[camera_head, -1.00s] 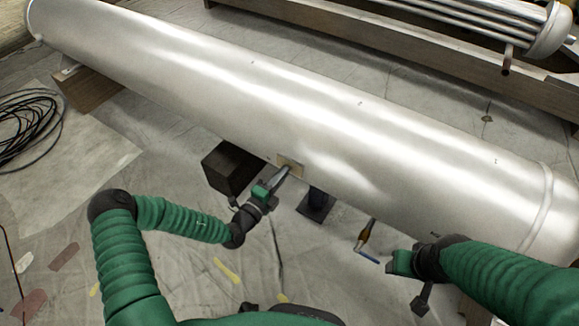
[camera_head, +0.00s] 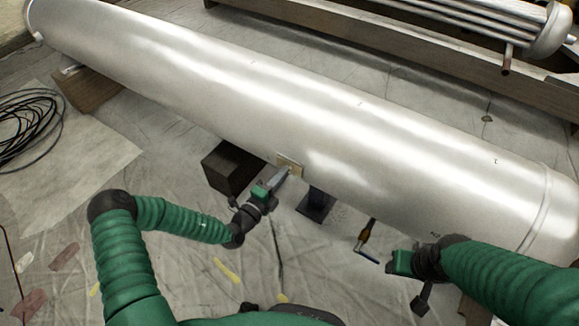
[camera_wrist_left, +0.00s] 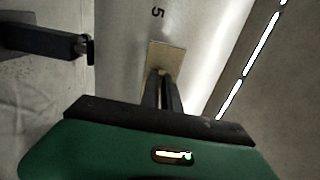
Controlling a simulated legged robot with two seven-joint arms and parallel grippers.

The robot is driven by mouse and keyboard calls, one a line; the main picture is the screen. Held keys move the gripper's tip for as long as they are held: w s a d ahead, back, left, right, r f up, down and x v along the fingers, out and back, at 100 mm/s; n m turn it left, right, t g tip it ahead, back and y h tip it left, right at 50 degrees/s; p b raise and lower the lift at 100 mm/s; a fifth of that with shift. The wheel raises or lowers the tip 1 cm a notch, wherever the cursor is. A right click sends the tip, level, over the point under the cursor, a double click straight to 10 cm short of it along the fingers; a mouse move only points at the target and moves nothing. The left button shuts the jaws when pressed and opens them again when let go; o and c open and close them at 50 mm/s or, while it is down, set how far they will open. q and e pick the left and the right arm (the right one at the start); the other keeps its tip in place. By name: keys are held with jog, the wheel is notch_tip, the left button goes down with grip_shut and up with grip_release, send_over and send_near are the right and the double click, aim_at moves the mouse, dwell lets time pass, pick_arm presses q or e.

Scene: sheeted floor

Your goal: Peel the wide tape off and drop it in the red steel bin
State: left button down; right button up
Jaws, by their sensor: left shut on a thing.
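The wide tape is a tan, nearly square patch (camera_head: 291,161) on the lower near side of the long silver cylinder (camera_head: 200,85). In the left wrist view the tape (camera_wrist_left: 166,57) lies below a black "5" on the metal. My left gripper (camera_head: 286,172) is shut on the tape's near edge; its fingers (camera_wrist_left: 162,84) hide that edge. Most of the tape still looks flat against the cylinder. My right gripper (camera_head: 392,262) is low at the right, apart from the cylinder; its jaws are too unclear to read. No red steel bin shows.
Dark blocks (camera_head: 234,167) and a dark stand (camera_head: 317,204) are under the cylinder beside my left gripper. A handled tool (camera_head: 366,237) is near my right gripper. Coiled black cable (camera_head: 30,125) lies left. Scraps (camera_head: 226,270) dot the sheeted floor.

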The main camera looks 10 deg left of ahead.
pick_arm(q)
jog(key=shift+p+v, duration=1.4)
jog(key=shift+v, duration=1.05)
jog(key=shift+p+v, duration=1.1)
jog(key=shift+v, duration=0.9)
jog(key=shift+r, duration=0.1)
